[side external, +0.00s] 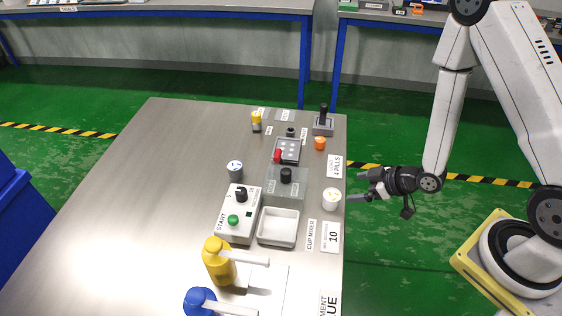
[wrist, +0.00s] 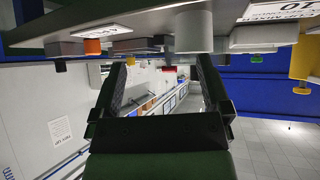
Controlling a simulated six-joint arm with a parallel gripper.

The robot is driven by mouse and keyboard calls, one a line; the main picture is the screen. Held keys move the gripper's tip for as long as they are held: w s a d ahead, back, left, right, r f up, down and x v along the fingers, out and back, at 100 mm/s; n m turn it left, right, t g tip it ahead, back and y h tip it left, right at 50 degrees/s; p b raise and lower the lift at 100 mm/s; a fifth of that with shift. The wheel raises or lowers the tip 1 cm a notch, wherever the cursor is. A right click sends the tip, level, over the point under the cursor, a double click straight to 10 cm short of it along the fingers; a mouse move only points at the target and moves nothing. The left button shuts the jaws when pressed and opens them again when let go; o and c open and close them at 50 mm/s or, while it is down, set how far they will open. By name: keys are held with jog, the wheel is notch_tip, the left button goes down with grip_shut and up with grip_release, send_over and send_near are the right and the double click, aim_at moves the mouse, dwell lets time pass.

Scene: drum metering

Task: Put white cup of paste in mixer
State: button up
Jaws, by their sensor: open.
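The white cup (side external: 332,199) of paste stands upright on the steel table near its right edge, with a pale yellowish top. In the wrist view, which looks upside down, the cup (wrist: 194,32) is at the top, right of centre. My gripper (side external: 356,186) is open and empty just off the table's right edge, its fingers pointing left towards the cup and apart from it. The mixer (side external: 239,213) is a white box marked START, with a green button and black knob. A shallow white tray (side external: 278,227) adjoins it, beside a CUP MIXER label.
A yellow pump bottle (side external: 219,262) and a blue one (side external: 199,303) stand at the front. An orange cup (side external: 320,143) and a black-handled lever (side external: 323,122) are farther back. A grey round piece (side external: 235,170) sits behind the mixer. The table's left half is clear.

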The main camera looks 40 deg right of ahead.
jog(key=s+r+m+g+h, duration=0.2)
jog(key=r+g, duration=0.1)
jog(key=r, duration=0.4)
jog(key=s+r+m+g+h, duration=0.2)
jog(key=r+m+g, duration=0.1)
jog(key=r, duration=0.4)
jog(key=shift+s+d+r, duration=0.15)
jog(key=shift+s+r, duration=0.05)
jog(key=shift+s, duration=0.15)
jog(key=shift+s+r+m+g, duration=0.2)
jog(key=shift+s+m+g, duration=0.1)
jog(key=shift+w+f, duration=0.1)
jog(key=m+g+y, duration=0.3)
jog(key=m+y, duration=0.2)
jog(key=m, duration=1.3)
send_near(333, 195)
jog(key=x, duration=0.3)
jog(key=shift+a+f+h, duration=0.15)
jog(key=shift+a+f, duration=0.1)
jog(key=shift+f, duration=0.2)
jog(key=shift+a+f+h, duration=0.15)
jog(key=shift+a+f, duration=0.15)
jog(key=shift+f, duration=0.15)
